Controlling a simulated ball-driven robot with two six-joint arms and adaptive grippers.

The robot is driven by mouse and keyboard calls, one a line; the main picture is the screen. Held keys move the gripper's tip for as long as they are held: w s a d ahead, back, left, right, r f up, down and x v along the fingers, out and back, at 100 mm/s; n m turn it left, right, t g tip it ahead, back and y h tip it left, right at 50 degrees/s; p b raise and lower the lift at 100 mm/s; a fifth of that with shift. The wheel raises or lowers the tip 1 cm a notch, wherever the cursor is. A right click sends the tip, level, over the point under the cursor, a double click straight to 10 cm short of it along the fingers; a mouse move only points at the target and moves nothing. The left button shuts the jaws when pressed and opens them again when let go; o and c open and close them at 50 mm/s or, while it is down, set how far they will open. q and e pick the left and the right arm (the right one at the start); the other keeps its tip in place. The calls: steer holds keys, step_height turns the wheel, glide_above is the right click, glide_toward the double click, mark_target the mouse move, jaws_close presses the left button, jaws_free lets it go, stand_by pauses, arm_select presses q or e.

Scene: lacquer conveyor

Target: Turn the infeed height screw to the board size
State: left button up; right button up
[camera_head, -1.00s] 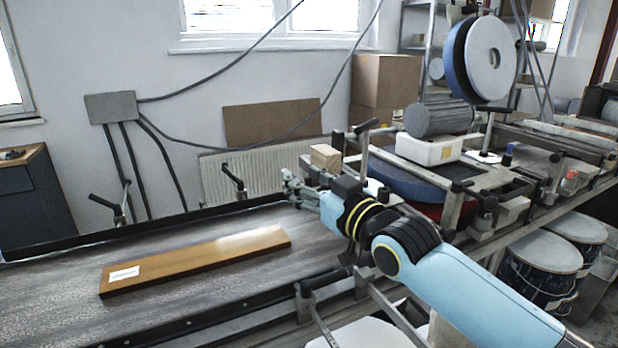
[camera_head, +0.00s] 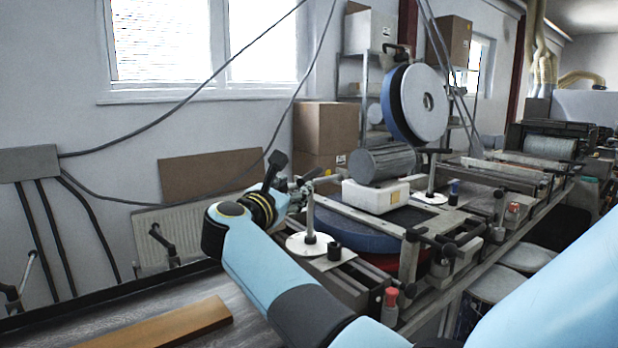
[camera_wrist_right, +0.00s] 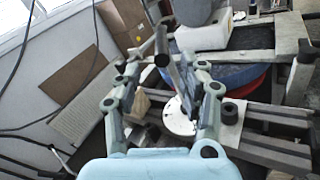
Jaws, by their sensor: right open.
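My right gripper (camera_head: 300,188) is partly hidden behind its own wrist in the head view, at the infeed end of the machine. In the right wrist view the right gripper (camera_wrist_right: 161,64) is open, its fingers on either side of a metal crank handle (camera_wrist_right: 168,66). I cannot tell whether they touch it. A black crank grip (camera_head: 277,162), likely the height screw's, rises just behind my wrist in the head view. A round white dial plate (camera_head: 298,245) lies below the gripper; it also shows in the right wrist view (camera_wrist_right: 176,120). My left gripper is out of view.
A wooden board (camera_head: 175,327) lies on the belt (camera_head: 90,318) at lower left. A blue disc (camera_head: 350,232), a grey roller (camera_head: 382,165) and the machine rails stand close to the gripper's right. More crank handles (camera_head: 160,237) stand along the belt's far edge.

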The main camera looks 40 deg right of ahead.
mark_target(309, 173)
steer(key=p+x, duration=0.2)
steer(key=x, duration=0.7)
steer(key=shift+d+r, duration=0.1)
steer(key=shift+d, duration=0.05)
steer(key=shift+w+d+p, duration=0.15)
steer(key=shift+d+p, duration=0.15)
steer(key=shift+d, duration=0.2)
